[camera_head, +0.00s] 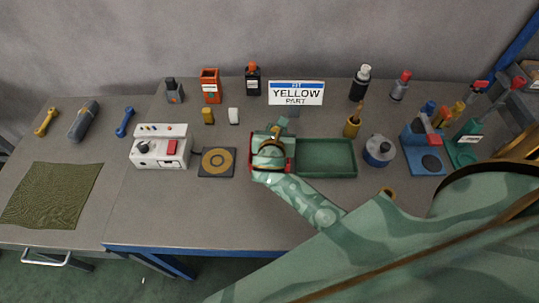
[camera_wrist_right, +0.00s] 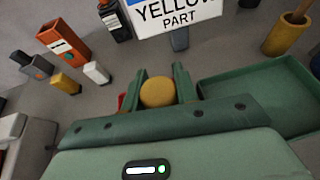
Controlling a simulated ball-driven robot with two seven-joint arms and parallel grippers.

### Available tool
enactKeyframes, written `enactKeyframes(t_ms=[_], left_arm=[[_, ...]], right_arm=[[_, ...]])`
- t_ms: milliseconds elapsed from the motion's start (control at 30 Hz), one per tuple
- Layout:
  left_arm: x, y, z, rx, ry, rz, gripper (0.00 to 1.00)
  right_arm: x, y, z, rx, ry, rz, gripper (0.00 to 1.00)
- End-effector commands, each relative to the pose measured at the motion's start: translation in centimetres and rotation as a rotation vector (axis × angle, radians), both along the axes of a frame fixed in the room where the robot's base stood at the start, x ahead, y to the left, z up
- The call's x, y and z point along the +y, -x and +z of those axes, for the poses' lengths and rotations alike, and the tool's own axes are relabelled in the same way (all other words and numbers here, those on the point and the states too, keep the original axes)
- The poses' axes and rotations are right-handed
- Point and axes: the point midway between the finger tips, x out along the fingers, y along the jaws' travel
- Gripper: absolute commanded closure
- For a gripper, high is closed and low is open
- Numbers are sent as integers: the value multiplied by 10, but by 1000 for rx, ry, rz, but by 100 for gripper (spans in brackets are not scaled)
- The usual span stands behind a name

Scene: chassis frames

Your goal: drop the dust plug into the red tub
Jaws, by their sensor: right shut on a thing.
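My right gripper (camera_head: 273,133) reaches in from the lower right and is over the red tub (camera_head: 291,164), at the left end of the green tray. In the right wrist view the gripper (camera_wrist_right: 158,90) is shut on a round mustard-yellow piece, the dust plug (camera_wrist_right: 157,93). The plug sits between the two green fingers. Only slivers of the tub's red wall show beside the gripper; a bit also shows in the right wrist view (camera_wrist_right: 121,101). The tub's inside is hidden. My left gripper is not in view.
The green tray (camera_head: 326,174) is right of the tub and looks empty. A "YELLOW PART" sign (camera_head: 296,93) stands behind. A dark plate with a yellow ring (camera_head: 217,162) and a white switch box (camera_head: 160,147) are to the left. A blue-grey pot (camera_head: 379,150) is right.

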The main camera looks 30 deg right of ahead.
Motion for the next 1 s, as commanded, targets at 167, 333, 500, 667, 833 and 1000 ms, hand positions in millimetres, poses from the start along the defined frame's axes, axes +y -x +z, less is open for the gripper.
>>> enactKeyframes(t_ms=[167, 333, 500, 667, 833, 1000], left_arm=[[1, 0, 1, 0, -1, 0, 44], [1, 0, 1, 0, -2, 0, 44], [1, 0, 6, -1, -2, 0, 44], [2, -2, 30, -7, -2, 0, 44], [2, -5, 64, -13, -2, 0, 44], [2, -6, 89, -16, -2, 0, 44]], right_arm=[[0, 0, 1, 0, 0, 0, 45], [0, 0, 1, 0, 0, 0, 45], [3, 3, 4, 0, 0, 1, 45], [18, 23, 19, 2, -2, 2, 45], [45, 57, 39, 2, -2, 2, 45], [70, 89, 53, 3, -1, 0, 45]])
